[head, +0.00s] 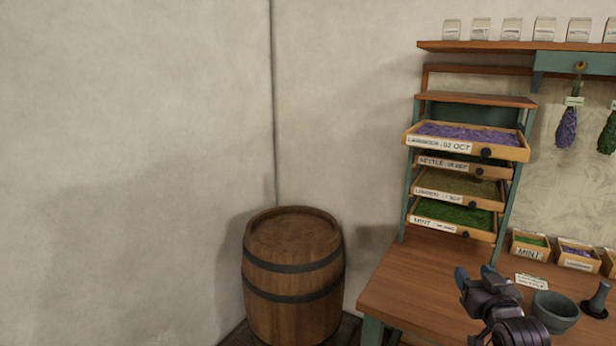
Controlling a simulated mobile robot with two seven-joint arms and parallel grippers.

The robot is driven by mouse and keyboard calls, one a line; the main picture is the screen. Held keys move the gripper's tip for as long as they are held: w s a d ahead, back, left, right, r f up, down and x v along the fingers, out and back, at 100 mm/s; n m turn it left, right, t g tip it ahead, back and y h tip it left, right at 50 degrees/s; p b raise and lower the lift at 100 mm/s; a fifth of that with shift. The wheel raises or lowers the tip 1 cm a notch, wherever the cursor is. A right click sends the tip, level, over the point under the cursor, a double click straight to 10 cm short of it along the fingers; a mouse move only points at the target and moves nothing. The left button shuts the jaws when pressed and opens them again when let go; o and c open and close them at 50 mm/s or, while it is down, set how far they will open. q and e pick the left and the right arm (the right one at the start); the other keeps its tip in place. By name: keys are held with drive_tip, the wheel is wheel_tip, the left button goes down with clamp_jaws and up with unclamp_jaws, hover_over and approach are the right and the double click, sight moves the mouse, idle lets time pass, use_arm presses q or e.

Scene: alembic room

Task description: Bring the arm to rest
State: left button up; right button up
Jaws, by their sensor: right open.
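My right gripper (475,278) shows at the lower right, above the wooden workbench (405,290). Its dark fingers point up and to the left, and it is open with nothing between them. It is apart from the drying rack (409,190), whose trays stand behind it. My left gripper is not in the head view.
A lavender tray (468,134) juts out at the rack's top. A grey-green mortar (555,312) and a dark pestle (597,300) stand right of my gripper. Small herb boxes (529,245) line the bench's back. A barrel (292,275) stands left of the bench.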

drive_tip(key=s+a+f+g, duration=0.3)
drive_tip(key=s+f, duration=1)
drive_tip(key=s, duration=0.1)
drive_tip(key=s+a+f+g, duration=0.3)
drive_tip(key=s+a+f, duration=0.1)
drive_tip(key=s+f, duration=0.9)
drive_tip(key=s, duration=0.2)
drive_tip(key=shift+s+a+f+n, duration=0.2)
drive_tip(key=shift+s+a+n, duration=0.1)
drive_tip(key=shift+n, duration=0.1)
drive_tip(key=shift+c, duration=0.9)
drive_tip(key=shift+d, duration=0.1)
